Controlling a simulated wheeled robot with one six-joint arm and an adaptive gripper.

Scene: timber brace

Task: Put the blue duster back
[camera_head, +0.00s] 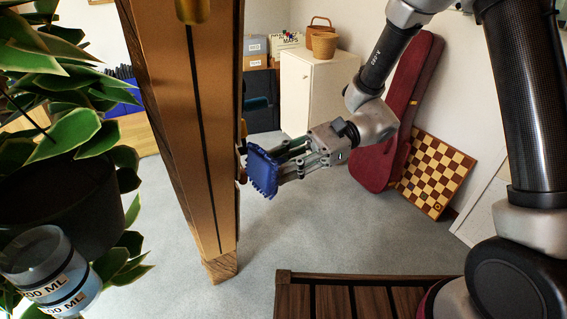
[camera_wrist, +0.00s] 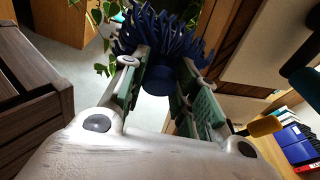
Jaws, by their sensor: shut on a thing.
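The blue duster (camera_head: 262,172) is beside the lower right side of the tall timber post (camera_head: 205,130) in the head view. I cannot tell whether it touches the post. My gripper (camera_head: 288,162) reaches in from the right and is shut on the duster. In the wrist view, the duster's blue bristles (camera_wrist: 165,35) spread beyond the fingertips. Its round blue base (camera_wrist: 158,80) sits between the green-padded fingers of my gripper (camera_wrist: 160,92). The spot where the duster belongs is not clear in either view.
A leafy plant (camera_head: 70,85) and a clear measuring cup (camera_head: 45,270) crowd the left. A slatted wooden bench (camera_head: 350,295) is at the front. A white cabinet (camera_head: 320,90), red instrument case (camera_head: 405,110) and chessboard (camera_head: 435,172) stand behind. Grey floor (camera_head: 320,230) is open between.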

